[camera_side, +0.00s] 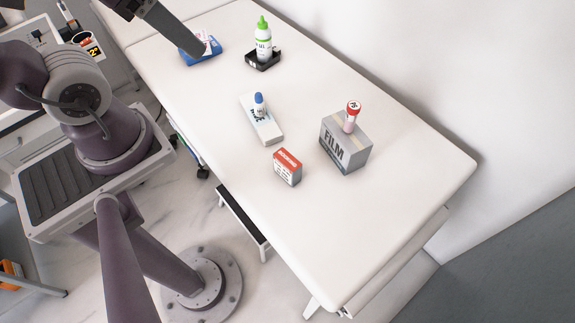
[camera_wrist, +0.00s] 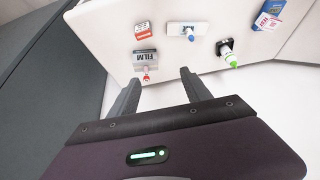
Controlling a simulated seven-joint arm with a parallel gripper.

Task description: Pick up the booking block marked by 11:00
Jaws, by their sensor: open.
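A small red-topped white block (camera_side: 288,167) stands on the white table, left of the grey FILM box; I take it as the booking block. Its print is too small to read, so no 11:00 mark can be made out. In the wrist view the block (camera_wrist: 141,32) is at the upper left, beyond my fingers. My gripper (camera_wrist: 160,77) is open, with nothing between its two dark fingers. It is apart from the block. In the side view only a dark part of my arm's end shows at the top.
The FILM box (camera_side: 344,146) bears a red-capped tube (camera_side: 352,116). A white box (camera_side: 261,122) has a small blue-capped bottle (camera_side: 259,104) on it. A green-capped bottle (camera_side: 263,42) stands in a black tray (camera_side: 262,63). A blue box (camera_side: 200,52) is at the far end. The table's near end is clear.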

